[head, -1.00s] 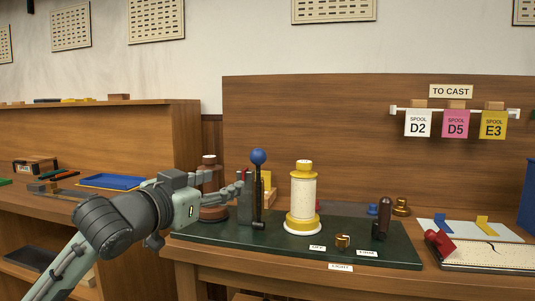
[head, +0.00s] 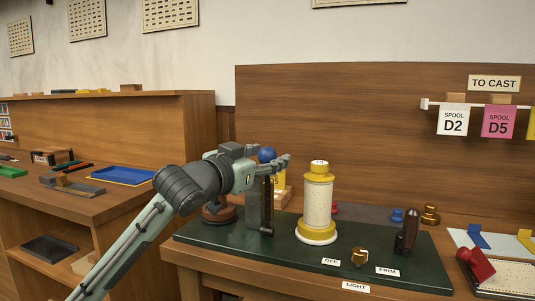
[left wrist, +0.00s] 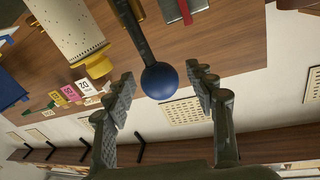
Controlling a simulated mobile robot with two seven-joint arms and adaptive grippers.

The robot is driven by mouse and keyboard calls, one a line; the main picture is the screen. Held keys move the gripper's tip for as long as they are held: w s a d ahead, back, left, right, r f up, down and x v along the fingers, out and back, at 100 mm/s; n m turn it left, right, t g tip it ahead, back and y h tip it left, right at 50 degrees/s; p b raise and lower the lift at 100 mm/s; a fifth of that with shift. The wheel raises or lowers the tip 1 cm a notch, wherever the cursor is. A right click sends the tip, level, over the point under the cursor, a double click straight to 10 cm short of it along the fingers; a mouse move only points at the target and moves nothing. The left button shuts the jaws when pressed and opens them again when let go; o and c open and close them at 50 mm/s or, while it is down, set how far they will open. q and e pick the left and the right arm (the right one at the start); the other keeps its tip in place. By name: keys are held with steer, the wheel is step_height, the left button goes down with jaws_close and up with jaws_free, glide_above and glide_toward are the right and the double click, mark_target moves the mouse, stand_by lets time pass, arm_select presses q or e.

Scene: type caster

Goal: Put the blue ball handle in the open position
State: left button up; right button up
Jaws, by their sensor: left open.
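The blue ball handle (head: 267,154) tops a dark lever that stands about upright beside a grey upright block (head: 252,208) on the green base (head: 310,260). My left gripper (head: 283,162) is at the height of the ball, partly hiding the ball and the upper lever. In the left wrist view, the blue ball (left wrist: 160,80) sits between the two spread fingers (left wrist: 160,72), with visible gaps on both sides. The gripper is open and holds nothing. My right gripper is not in view.
A yellow-and-cream spool (head: 317,205) stands close right of the lever. A brass knob (head: 359,257) and a dark-handled lever (head: 408,232) are farther right. A blue tray (head: 122,175) lies on the left bench. Spool cards (head: 453,121) hang at the back right.

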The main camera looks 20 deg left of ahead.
arm_select(q)
steer(key=shift+w+d, duration=0.1)
steer(key=shift+w, duration=0.15)
steer(key=shift+c, duration=0.2)
jaws_close()
